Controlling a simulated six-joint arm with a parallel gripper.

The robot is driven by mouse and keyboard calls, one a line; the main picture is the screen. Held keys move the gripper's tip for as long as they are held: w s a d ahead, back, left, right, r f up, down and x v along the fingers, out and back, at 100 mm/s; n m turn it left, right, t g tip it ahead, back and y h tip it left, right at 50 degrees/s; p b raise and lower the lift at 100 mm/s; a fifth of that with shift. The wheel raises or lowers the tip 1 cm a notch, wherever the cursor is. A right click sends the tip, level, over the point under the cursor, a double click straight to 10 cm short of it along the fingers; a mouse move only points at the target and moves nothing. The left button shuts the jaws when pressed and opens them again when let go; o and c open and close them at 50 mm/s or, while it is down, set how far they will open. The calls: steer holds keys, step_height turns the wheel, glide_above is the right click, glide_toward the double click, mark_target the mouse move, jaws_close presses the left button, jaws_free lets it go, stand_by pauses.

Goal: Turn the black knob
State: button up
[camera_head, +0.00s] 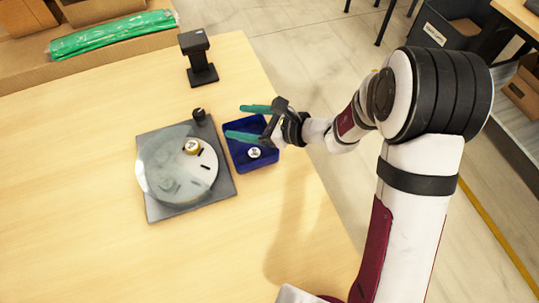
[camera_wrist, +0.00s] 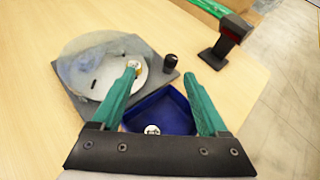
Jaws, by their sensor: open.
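The black knob (camera_head: 199,114) stands at the back right corner of a grey square base plate (camera_head: 220,188). In the wrist view the knob (camera_wrist: 170,61) shows ahead of my fingers, upright and untouched. A clear round cover (camera_head: 158,180) lies over a pale disc (camera_head: 205,165) on the plate. A small gold-rimmed round piece (camera_head: 192,147) sits on the disc. My gripper (camera_head: 250,122) is open and empty above a blue tray (camera_head: 232,153), right of the knob. Its two green fingers (camera_wrist: 167,92) are spread wide in the wrist view.
The blue tray holds a small white round piece (camera_head: 254,153). A black scanner stand (camera_head: 199,58) stands behind the knob. Cardboard boxes and a green bundle (camera_head: 113,34) lie beyond the far edge. The left and front of the table are clear.

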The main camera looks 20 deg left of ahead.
steer(key=s+d+r+n+g+h, duration=0.2)
steer(key=s+d+r+n+h, duration=0.1)
steer(key=s+d+r+n, duration=0.4)
steer(key=s+d+r, duration=0.1)
steer(key=s+d, duration=0.2)
steer(key=d, duration=0.1)
steer(key=shift+s+n+g+h, duration=0.25)
steer(key=shift+n+g+h, duration=0.05)
steer(key=shift+g, duration=0.1)
steer(key=shift+d, duration=0.1)
steer(key=w+a+f+m+g+y, duration=0.15)
steer(key=w+a, duration=0.45)
steer(key=w, duration=0.7)
steer(key=m+g+y, duration=0.1)
steer(key=m+g, duration=0.1)
steer(key=m, duration=0.1)
glide_toward(204, 113)
steer(key=shift+n+t, duration=0.25)
steer(key=shift+t, duration=0.1)
steer(key=x, duration=1)
steer(key=shift+s+a, duration=0.15)
steer(key=shift+s, duration=0.05)
